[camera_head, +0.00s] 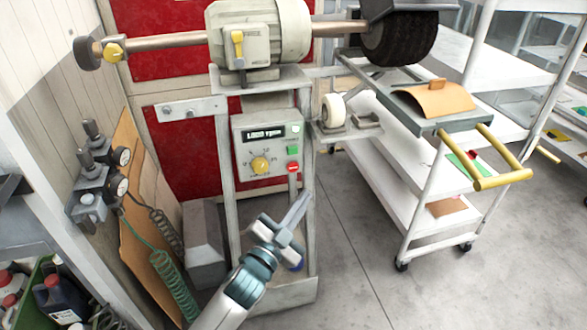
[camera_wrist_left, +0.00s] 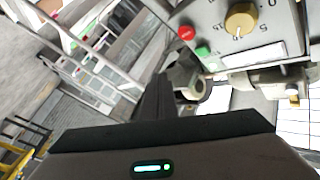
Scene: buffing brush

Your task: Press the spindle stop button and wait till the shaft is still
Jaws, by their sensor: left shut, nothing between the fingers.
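The control box (camera_head: 262,145) is on the machine's stand, with a lit display, a yellow dial (camera_head: 260,166), a green button (camera_head: 292,150) and a red stop button (camera_head: 293,167) at its right edge. In the left wrist view the red button (camera_wrist_left: 186,33) and green button (camera_wrist_left: 203,50) show at the top. My left gripper (camera_head: 303,200) is shut and empty, its tips just below the red button in the head view. I cannot tell whether they touch anything. The shaft (camera_head: 180,41) runs through the motor (camera_head: 262,40); whether it turns cannot be told. My right gripper is not in view.
A dark brush wheel (camera_head: 400,40) is at the shaft's right end. Gauges and a green coiled hose (camera_head: 170,285) are at the left. The floor at lower right is clear.

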